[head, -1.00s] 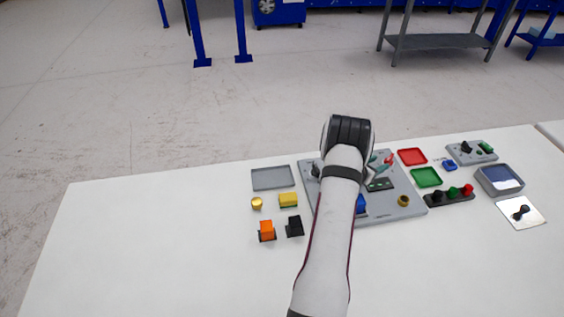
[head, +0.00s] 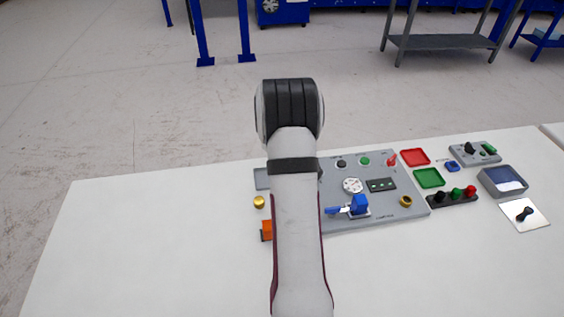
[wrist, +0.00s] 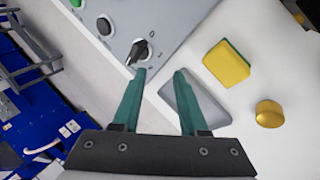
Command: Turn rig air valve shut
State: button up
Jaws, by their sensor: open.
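The grey rig panel (head: 390,212) lies on the white table. A blue valve (head: 359,203) stands at its front middle, with a blue lever (head: 338,210) pointing left in the head view. I take this as the air valve; its label is too small to read. The wrist view does not show it. My gripper (wrist: 160,72) is open and empty, with two teal fingers. In the wrist view, its left fingertip appears close to a black rotary knob (wrist: 138,50) on the panel; I cannot tell if they touch. In the head view my arm hides the gripper.
A grey tray (wrist: 210,106), a yellow-green block (wrist: 227,63) and a brass cylinder (wrist: 269,113) lie beside the panel.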

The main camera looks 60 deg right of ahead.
jog(key=w+m, duration=0.1)
jog(key=w+m+t, duration=0.1)
jog(key=w+m, duration=0.1)
jog(key=w+m+t, duration=0.1)
jog(key=w+m, duration=0.1)
jog(key=shift+w+a+f+y, duration=0.15)
jog(key=shift+a+y, duration=0.15)
jog(key=shift+a, duration=0.05)
jog(key=shift+w+m+t, duration=0.4)
jog(key=shift+w+m, duration=0.2)
jog(key=shift+m, duration=0.1)
jog(key=shift+d, duration=0.1)
jog(key=s+d+r+m+g, duration=0.2)
jog(key=s+d+r+m, duration=0.2)
jog(key=s+d, duration=0.55)
jog(key=m+g, duration=0.1)
jog(key=m, duration=0.5)
send_near(392, 159)
jog(key=shift+y, duration=0.5)
jog(key=x, duration=0.9)
jog(key=shift+d+r, duration=0.1)
jog(key=shift+d, duration=0.35)
grip_shut()
